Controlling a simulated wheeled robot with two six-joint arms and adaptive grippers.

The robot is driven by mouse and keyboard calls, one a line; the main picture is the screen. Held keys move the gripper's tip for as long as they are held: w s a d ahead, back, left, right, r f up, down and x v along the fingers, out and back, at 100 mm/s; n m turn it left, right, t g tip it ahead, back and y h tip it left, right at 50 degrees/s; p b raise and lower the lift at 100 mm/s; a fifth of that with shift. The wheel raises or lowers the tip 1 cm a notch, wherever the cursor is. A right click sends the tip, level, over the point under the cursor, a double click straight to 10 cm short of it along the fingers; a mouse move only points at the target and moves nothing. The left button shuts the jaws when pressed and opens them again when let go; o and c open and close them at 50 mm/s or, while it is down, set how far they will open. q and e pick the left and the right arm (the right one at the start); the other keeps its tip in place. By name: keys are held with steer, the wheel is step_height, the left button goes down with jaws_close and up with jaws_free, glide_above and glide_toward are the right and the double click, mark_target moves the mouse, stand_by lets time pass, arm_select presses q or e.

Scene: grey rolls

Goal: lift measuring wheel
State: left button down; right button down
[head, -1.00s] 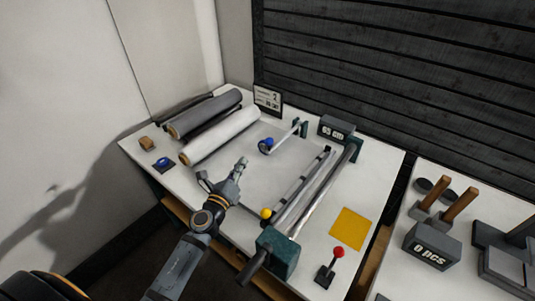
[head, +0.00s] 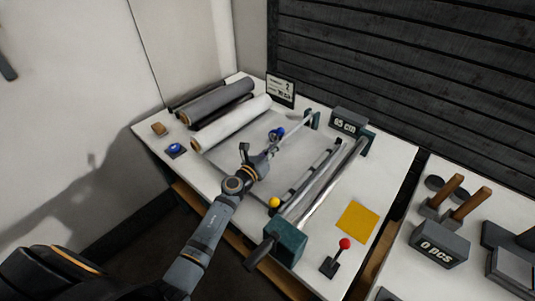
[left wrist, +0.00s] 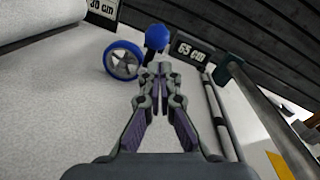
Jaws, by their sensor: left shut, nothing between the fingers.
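The measuring wheel (left wrist: 122,62), with a blue rim and a dark hub, sits on the pale sheet, and a blue ball knob (left wrist: 157,37) is beside it. In the head view the left gripper (head: 268,150) partly hides the wheel. My right gripper is out of view.
A white roll (head: 232,123) and a grey roll (head: 220,100) lie at the left. A rail with a yellow knob (head: 274,202) lies right of my gripper. A 65 cm display (head: 348,122), yellow square (head: 357,222) and red-knobbed lever (head: 344,244) are farther right.

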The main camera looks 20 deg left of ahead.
arm_select(q)
steer(key=shift+x, duration=1.2)
steer(key=shift+r, duration=0.15)
steer(key=shift+r+p, duration=0.3)
steer(key=shift+p, duration=0.05)
steer(key=w+d+r+p, duration=0.2)
steer(key=w+r+p, duration=0.3)
steer(key=r+p, duration=0.2)
steer(key=w+d+r+p, duration=0.2)
steer(key=w+r+p, duration=0.4)
steer(key=r, duration=0.6)
steer(key=shift+p, duration=0.65)
steer(key=shift+w, duration=0.1)
